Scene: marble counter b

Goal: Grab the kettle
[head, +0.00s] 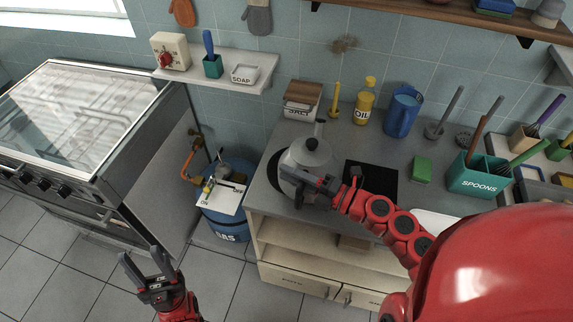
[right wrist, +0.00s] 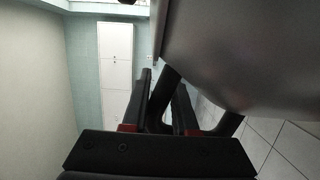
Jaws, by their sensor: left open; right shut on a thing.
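The grey metal kettle (head: 309,157) stands on the counter at its left end, over a dark round plate (head: 275,172). My right gripper (head: 312,184) is at the kettle's front side, shut on its dark handle. In the right wrist view the dark handle (right wrist: 165,92) passes between the fingers, and the kettle's grey body (right wrist: 235,50) fills the upper right. In the head view the gripper hides part of the kettle's lower front. My left gripper (head: 149,275) is open and empty, low over the floor, left of the counter.
A black square plate (head: 371,180) lies right of the kettle. Behind stand a salt box (head: 302,100), an oil bottle (head: 365,103) and a blue pitcher (head: 402,112). A teal spoon holder (head: 478,177) is at right. A blue gas cylinder (head: 224,215) and a stove (head: 85,130) are left.

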